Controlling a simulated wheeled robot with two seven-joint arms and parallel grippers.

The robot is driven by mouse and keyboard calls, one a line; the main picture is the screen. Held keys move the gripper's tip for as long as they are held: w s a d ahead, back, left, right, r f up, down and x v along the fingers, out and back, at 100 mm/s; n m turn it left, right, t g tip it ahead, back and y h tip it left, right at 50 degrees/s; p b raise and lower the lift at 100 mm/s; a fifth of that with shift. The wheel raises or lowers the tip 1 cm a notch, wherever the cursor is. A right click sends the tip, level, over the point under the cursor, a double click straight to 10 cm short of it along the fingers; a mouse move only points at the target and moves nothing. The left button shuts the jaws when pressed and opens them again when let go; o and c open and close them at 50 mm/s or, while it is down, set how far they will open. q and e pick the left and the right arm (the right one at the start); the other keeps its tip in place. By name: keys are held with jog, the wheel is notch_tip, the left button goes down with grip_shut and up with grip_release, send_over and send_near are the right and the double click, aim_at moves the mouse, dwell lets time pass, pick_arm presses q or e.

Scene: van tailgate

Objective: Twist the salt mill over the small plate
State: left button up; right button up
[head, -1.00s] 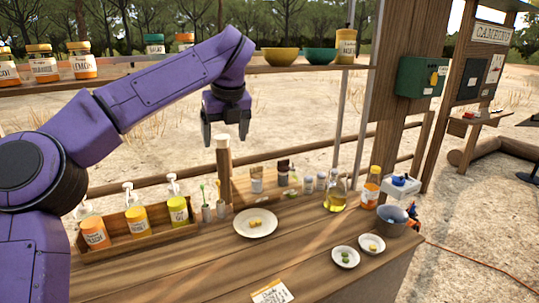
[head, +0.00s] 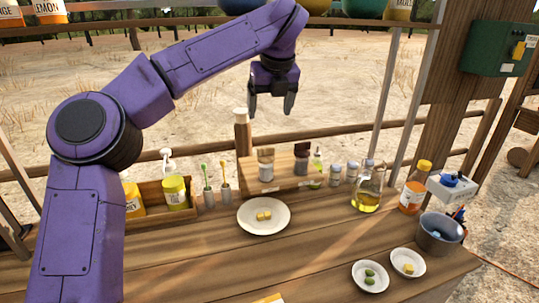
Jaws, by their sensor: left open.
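My left gripper (head: 271,103) is open and empty, pointing down in the air above the back of the wooden counter. Below it, a small wooden rack holds a pale-labelled container (head: 266,166) and a dark-topped one (head: 302,158). Several small grey-lidded shakers, one of them here (head: 336,176), stand to its right. I cannot tell which of these is the salt mill. Two small white plates lie at the front right, one with green pieces (head: 370,288) and one with a yellow piece (head: 408,275). A larger white plate (head: 264,230) with yellow cubes lies mid-counter. My right gripper is not in view.
An oil bottle (head: 368,190), an orange bottle (head: 414,190) and a grey pot (head: 440,236) stand at the right. Two toothbrush-like items in cups and a pump-bottle tray (head: 188,216) are at the left. A shelf runs overhead. The counter's front middle is mostly clear.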

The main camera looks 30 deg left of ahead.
aim_at(266, 148)
pick_arm(q)
jog(key=x, duration=0.4)
jog(key=b+x, duration=0.1)
jog(key=x, duration=0.7)
jog(key=shift+s+d+f, duration=0.15)
jog(key=shift+d+f, duration=0.15)
jog(key=shift+d, duration=0.05)
jog(key=shift+a+f, duration=0.1)
jog(key=shift+f, duration=0.35)
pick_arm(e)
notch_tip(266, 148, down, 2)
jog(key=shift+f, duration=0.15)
pick_arm(q)
jog(key=c, duration=1)
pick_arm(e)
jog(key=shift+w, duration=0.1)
